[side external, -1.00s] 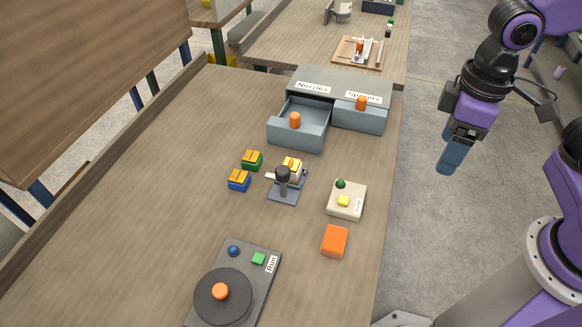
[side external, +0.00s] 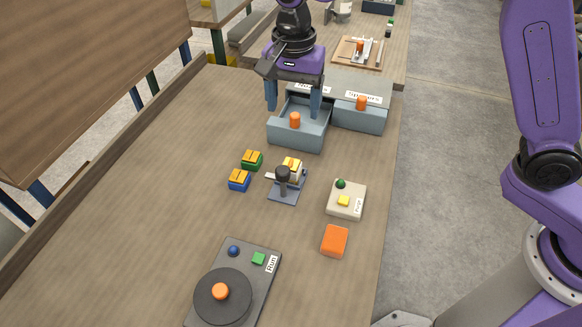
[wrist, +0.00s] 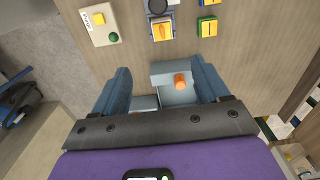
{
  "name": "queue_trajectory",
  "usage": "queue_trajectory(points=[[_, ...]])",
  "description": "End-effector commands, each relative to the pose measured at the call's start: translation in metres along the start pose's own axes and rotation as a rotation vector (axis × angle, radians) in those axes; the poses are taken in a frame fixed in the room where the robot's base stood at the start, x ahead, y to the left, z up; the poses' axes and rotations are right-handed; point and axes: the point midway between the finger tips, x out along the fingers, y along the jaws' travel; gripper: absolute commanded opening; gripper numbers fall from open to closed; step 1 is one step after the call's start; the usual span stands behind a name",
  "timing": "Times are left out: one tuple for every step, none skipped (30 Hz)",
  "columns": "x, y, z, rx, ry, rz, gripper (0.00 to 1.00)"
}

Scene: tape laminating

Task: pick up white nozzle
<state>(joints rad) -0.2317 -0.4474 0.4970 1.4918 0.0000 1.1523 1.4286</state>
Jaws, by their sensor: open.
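I cannot make out a white nozzle in either view. The open grey drawer (side external: 283,134) with an orange knob (side external: 295,120) sits under the "Nozzles" side of a grey cabinet. My gripper (side external: 294,108) is above this drawer, its blue fingers wide apart and empty. In the wrist view the drawer front (wrist: 160,79) shows between the open fingers of my gripper (wrist: 162,70). The drawer's inside is partly hidden by my gripper and wrist, and I cannot tell what lies in it.
The second drawer (side external: 352,120), on the right, has its own orange knob. A small stand (side external: 283,185) with a dark knob, green (side external: 252,160) and blue (side external: 239,180) blocks, a button box (side external: 347,205) and an orange block (side external: 334,241) lie nearer. The table's left side is clear.

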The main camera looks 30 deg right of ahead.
Motion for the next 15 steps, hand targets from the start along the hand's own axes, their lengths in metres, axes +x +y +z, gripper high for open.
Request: queue_trajectory(points=[[0.001,-0.003,-0.001,0.019,0.0,0.001,0.74],[0.002,-0.004,-0.001,0.028,0.0,0.001,0.74],[0.004,-0.005,-0.002,0.035,0.0,0.001,0.74],[0.007,-0.005,-0.002,0.038,0.0,0.003,0.74],[0.01,-0.005,-0.002,0.04,0.0,0.004,0.74],[0.015,-0.005,-0.002,0.04,0.0,0.004,0.74],[0.02,-0.004,-0.002,0.039,-0.001,0.006,0.74],[0.026,-0.004,-0.002,0.039,-0.001,0.006,0.74],[0.033,-0.004,-0.002,0.038,-0.001,0.006,0.74],[0.039,-0.004,-0.002,0.038,-0.001,0.006,0.74],[0.045,-0.004,-0.002,0.037,-0.001,0.007,0.74],[0.052,-0.004,-0.002,0.037,-0.001,0.006,0.74],[0.058,-0.004,-0.002,0.038,-0.001,0.006,0.74],[0.064,-0.004,-0.002,0.038,-0.001,0.007,0.74],[0.071,-0.004,-0.002,0.037,-0.001,0.006,0.74]])
